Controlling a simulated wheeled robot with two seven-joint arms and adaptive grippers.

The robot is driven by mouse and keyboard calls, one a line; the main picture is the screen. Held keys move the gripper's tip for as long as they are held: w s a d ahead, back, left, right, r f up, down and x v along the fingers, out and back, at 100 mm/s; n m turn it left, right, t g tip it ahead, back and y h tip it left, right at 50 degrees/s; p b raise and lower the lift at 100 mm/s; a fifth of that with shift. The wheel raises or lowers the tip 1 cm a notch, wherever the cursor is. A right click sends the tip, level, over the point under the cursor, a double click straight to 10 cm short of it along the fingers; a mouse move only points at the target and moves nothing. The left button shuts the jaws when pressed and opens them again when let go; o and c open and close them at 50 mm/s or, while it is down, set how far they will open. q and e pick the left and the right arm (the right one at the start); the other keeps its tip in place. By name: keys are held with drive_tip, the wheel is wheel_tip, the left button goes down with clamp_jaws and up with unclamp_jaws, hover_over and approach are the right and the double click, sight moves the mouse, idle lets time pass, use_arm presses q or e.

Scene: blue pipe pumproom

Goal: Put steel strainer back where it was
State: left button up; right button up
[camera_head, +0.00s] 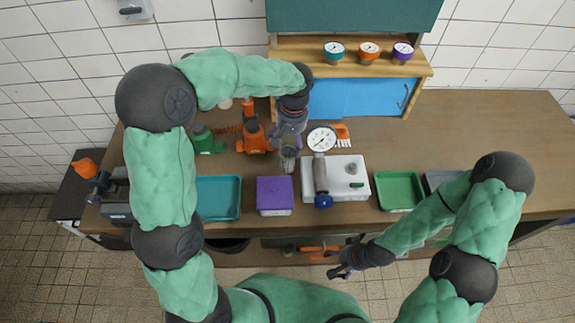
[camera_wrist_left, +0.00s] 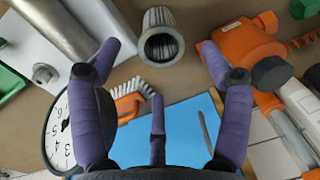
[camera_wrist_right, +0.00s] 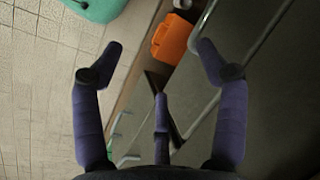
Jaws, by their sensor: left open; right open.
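The steel strainer (camera_wrist_left: 161,46) is a small grey metal cup with ribbed inner walls, its open end facing the left wrist camera. It appears to stand on the wooden bench; in the head view it is small and partly covered by my left gripper (camera_head: 289,148). My left gripper is open, and in the left wrist view its spread purple fingers lie on either side of the strainer, with visible gaps. My right gripper (camera_head: 342,269) is open and empty, low in front of the bench's front edge; its wrist view shows floor and the bench's underside.
A white pump block (camera_head: 346,176) with a grey cylinder and a dial gauge (camera_head: 321,139) stands just right of the left gripper. An orange valve (camera_head: 254,139), purple box (camera_head: 274,193), teal tray (camera_head: 218,198), green tray (camera_head: 399,190) and orange brush (camera_head: 341,131) are nearby.

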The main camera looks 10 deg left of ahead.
sight(287, 161)
use_arm(q)
drive_tip(key=f, duration=0.3)
drive_tip(key=f+b, duration=0.1)
drive_tip(key=f, duration=0.2)
drive_tip(key=shift+a+f, duration=0.2)
drive_tip(key=shift+f, duration=0.1)
wheel_tip(287, 161, down, 5)
drive_tip(key=shift+w+b, duration=0.15)
drive_tip(key=shift+b, duration=0.75)
drive_tip(key=shift+c, duration=0.2)
drive_tip(key=shift+r, duration=0.1)
drive_tip(key=c, duration=1.4)
drive_tip(key=shift+r, duration=0.1)
